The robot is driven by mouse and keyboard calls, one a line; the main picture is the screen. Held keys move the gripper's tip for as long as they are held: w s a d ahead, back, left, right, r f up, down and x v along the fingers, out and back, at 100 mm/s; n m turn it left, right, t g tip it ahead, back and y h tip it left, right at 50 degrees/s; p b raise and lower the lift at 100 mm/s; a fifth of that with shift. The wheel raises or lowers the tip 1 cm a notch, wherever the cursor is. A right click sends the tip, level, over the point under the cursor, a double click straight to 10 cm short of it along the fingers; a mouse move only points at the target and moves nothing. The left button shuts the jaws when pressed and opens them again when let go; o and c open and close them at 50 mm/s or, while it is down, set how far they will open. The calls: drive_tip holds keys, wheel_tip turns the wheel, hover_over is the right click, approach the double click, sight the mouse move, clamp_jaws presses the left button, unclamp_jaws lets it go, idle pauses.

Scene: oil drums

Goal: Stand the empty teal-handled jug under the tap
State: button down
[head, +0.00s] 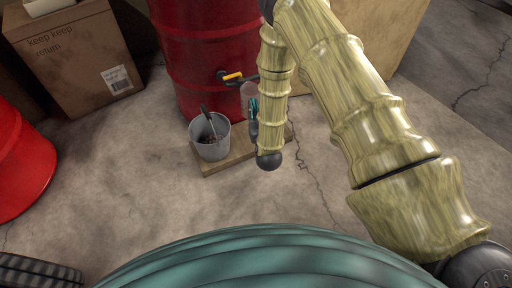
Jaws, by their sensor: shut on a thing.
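The jug (247,91) is clear, with a teal handle (254,106). It shows in the head view just right of the tap's yellow lever, partly hidden by my arm. My gripper (253,116) is dark, mostly hidden behind my forearm, and shut on the jug at its teal handle. The tap (232,77) has a yellow lever and sticks out low on the front of the red drum (205,55). The jug looks close to the tap's outlet, but my arm hides whether it is directly under it. I cannot tell whether the jug's base touches anything.
A grey bucket (209,149) with a dark-handled tool in it stands on a low wooden board (235,156) before the drum. A cardboard box (84,70) is at the back left, another red drum (22,165) at the left edge.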

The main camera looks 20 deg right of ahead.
drive_tip(key=w+d+f+h+b, duration=0.1)
drive_tip(key=w+f+b, duration=0.1)
drive_tip(key=f+b, duration=0.85)
drive_tip(key=w+d+f+b, duration=0.1)
drive_tip(key=w+f+b, duration=0.35)
drive_tip(key=f, duration=1.05)
drive_tip(key=w+d+b, duration=0.7)
drive_tip(key=w+d, duration=0.1)
drive_tip(key=w, duration=0.1)
drive_tip(key=shift+w+f+m, duration=0.2)
drive_tip(key=shift+f+m, duration=0.2)
drive_tip(key=shift+f, duration=0.45)
drive_tip(key=c, duration=1.4)
unclamp_jaws()
drive_tip(key=shift+s, duration=0.1)
